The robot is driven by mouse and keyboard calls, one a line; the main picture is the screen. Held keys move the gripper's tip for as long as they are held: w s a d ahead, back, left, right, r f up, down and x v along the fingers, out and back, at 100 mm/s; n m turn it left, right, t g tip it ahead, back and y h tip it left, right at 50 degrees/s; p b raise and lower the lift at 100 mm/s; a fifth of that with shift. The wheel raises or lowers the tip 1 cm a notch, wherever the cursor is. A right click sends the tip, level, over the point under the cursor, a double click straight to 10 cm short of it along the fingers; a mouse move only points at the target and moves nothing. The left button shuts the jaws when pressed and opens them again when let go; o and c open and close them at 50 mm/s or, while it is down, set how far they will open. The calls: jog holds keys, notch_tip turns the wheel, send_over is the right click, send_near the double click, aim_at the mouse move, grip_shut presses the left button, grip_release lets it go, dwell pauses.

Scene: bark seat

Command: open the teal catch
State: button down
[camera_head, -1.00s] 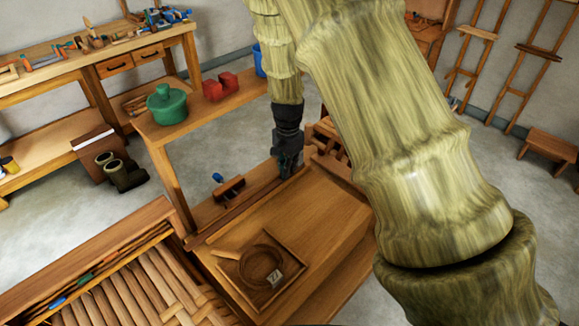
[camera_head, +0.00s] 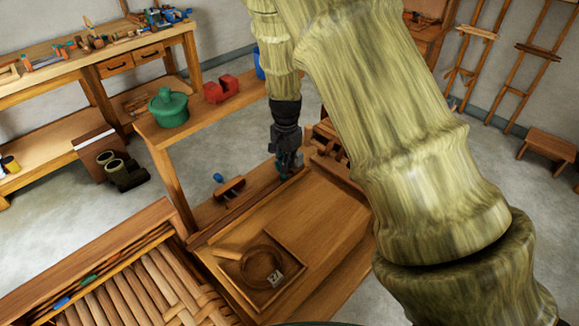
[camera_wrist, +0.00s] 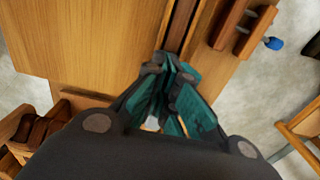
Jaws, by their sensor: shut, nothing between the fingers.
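My gripper (camera_head: 286,174) points down at the back end of the dark wooden groove, at the corner of the wooden bench top (camera_head: 325,215). In the wrist view my gripper (camera_wrist: 175,65) has its fingertips together over the dark strip, with nothing between them. Teal surfaces show among the dark finger links. I cannot tell the teal catch apart from the teal on the fingers; the fingers may hide it. Whether the fingertips touch anything is unclear.
A wooden block with a blue knob (camera_head: 229,187) stands left of the gripper, also in the wrist view (camera_wrist: 272,43). A green pot (camera_head: 168,108) and a red block (camera_head: 221,88) stand on a shelf behind.

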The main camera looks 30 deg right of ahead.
notch_tip(320, 180, up, 6)
jog(key=s+p, duration=0.1)
jog(key=p, duration=0.3)
jog(key=shift+d+r, duration=0.2)
jog(key=shift+r, duration=0.05)
